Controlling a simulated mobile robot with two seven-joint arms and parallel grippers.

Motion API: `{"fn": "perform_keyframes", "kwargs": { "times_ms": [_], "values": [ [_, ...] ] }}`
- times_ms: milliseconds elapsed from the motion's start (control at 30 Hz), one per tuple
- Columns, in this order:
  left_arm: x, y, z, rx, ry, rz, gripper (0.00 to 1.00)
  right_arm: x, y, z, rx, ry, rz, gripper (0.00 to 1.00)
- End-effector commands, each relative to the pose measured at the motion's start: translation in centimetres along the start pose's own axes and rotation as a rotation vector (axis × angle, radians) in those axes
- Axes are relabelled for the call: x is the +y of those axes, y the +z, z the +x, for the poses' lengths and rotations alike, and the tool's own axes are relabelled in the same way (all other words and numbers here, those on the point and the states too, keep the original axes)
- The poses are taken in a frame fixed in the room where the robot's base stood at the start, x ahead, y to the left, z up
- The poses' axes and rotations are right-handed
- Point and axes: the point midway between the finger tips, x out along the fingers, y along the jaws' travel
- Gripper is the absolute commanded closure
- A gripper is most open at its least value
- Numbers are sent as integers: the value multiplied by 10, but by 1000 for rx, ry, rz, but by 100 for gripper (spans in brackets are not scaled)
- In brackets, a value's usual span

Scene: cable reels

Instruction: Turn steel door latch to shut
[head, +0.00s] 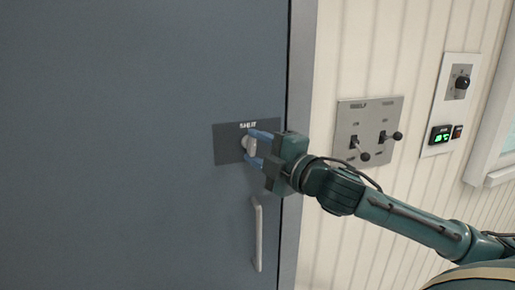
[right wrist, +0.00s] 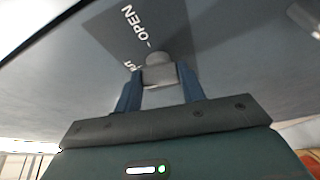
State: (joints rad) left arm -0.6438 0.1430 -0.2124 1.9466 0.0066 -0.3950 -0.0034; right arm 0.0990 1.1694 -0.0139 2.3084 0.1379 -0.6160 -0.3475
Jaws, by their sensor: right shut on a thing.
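The steel door latch (head: 250,146) is a small light-grey knob on a dark plate (head: 228,151) marked "SHUT" at its top, on the blue-grey door (head: 120,120). My right gripper (head: 254,148) reaches in from the right and is shut on the latch. In the right wrist view the latch (right wrist: 159,75) sits between the two blue fingers of the gripper (right wrist: 160,88), and the plate (right wrist: 110,32) shows the word "OPEN" and part of another word. The gripper hides part of the plate in the head view. My left gripper is not in view.
A pale vertical door handle (head: 257,235) is below the latch. To the right, the ribbed wall carries a grey panel with two levers (head: 370,130) and a panel with a black knob and green display (head: 450,105). A window edge (head: 495,160) is at far right.

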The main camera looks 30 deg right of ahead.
Motion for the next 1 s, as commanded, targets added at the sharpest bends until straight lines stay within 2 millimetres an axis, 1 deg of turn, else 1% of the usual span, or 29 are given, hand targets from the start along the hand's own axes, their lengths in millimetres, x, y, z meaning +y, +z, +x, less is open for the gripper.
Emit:
{"fn": "perform_keyframes", "kwargs": {
  "times_ms": [100,300,900,933,1000],
  "values": [
    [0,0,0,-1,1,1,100,3,0,0,0,-22,-69,83],
    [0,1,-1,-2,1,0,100,3,0,0,-1,-50,-136,83],
    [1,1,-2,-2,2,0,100,3,0,0,-2,-64,-169,83],
    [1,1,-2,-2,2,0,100,3,0,0,-2,-64,-169,59],
    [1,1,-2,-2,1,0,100,3,0,0,-2,-64,-168,53]
  ]
}}
